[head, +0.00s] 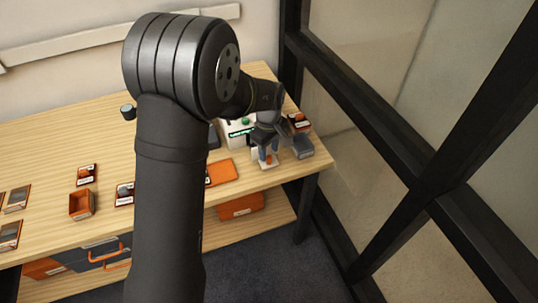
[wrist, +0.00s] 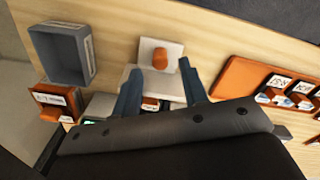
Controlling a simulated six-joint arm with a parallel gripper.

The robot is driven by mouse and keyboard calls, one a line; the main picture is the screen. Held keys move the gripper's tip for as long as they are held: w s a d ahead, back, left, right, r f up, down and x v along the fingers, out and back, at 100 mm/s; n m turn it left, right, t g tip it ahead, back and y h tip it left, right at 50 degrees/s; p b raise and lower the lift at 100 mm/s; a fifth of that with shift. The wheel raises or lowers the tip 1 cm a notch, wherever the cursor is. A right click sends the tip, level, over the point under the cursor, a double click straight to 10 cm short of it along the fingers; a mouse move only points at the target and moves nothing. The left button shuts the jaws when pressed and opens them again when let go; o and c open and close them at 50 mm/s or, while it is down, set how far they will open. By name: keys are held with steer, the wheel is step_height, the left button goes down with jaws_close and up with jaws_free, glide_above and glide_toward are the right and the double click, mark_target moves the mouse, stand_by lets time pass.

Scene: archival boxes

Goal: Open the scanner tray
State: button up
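The scanner (head: 237,131) is a white box with a green-lit panel at the right end of the table, partly hidden behind my arm. A pale plate, seemingly its tray (wrist: 148,46), juts toward the table's front edge. An orange knob (wrist: 161,58) stands on this tray. My gripper (head: 267,155) points down over the tray. In the wrist view my gripper (wrist: 160,68) is open, with its two blue fingers spread to either side of the knob's line. The knob shows at about the fingertips. I cannot tell whether either finger touches it. No thing is held.
A grey open box (wrist: 68,55) stands right of the scanner in the head view. An orange tray (head: 222,172) with cards lies left of the gripper. An orange open box (head: 81,205) and several cards lie farther left. A dark frame rises beyond the table's right end.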

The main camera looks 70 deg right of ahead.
mark_target(269, 156)
steer(key=shift+f, duration=1.55)
steer(key=shift+c, duration=0.2)
jaws_close()
steer(key=shift+s+a, duration=0.8)
steer(key=shift+a, duration=0.05)
steer(key=shift+o, duration=0.2)
jaws_free()
step_height(269, 156, up, 18)
steer(key=shift+f, duration=0.25)
steer(key=shift+f, duration=0.1)
